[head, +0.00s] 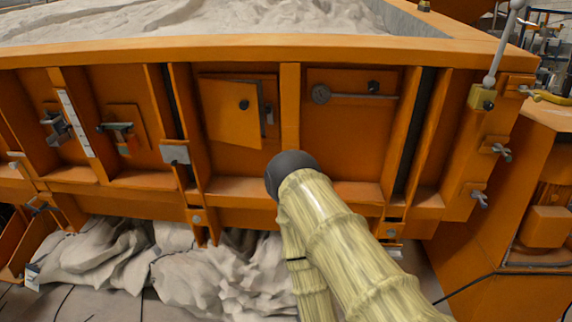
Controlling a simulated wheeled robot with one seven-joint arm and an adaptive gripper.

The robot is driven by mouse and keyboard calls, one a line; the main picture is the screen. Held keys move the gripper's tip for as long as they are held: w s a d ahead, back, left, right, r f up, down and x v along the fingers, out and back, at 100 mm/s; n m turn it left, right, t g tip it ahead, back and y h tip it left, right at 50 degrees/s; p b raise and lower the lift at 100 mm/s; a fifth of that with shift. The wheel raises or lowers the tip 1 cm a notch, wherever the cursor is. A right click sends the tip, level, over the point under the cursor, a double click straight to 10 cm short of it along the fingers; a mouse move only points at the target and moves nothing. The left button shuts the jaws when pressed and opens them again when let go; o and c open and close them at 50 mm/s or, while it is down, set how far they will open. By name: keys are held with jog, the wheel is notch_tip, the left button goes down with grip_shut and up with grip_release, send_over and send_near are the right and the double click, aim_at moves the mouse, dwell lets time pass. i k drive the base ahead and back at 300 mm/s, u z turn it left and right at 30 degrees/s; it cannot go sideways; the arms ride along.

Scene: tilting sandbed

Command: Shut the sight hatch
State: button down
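The sight hatch (228,120) is a small orange door with a black knob (244,104), on the front wall of the sandbed left of the picture's middle. It stands ajar: its right edge sticks out from the frame, with a dark gap beside it. A small grey catch (269,116) sits on the frame to the right of the door. My arm rises from the lower right, and its dark rounded joint shows below and right of the hatch. My gripper is not visible, so its state and distance to the hatch are hidden.
To the right is a panel with a grey lever (350,95). To the left are clamp-like fittings (116,127). Pale sacks or cloth (215,275) lie beneath the bed. A rod with a white ball end (500,45) stands at the right corner. Sand (190,18) fills the top.

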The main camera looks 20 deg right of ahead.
aim_at(231, 108)
jog(key=z, duration=0.4)
jog(key=k, duration=0.45)
jog(key=z, duration=0.7)
jog(key=i, duration=0.9)
jog(key=u, duration=0.7)
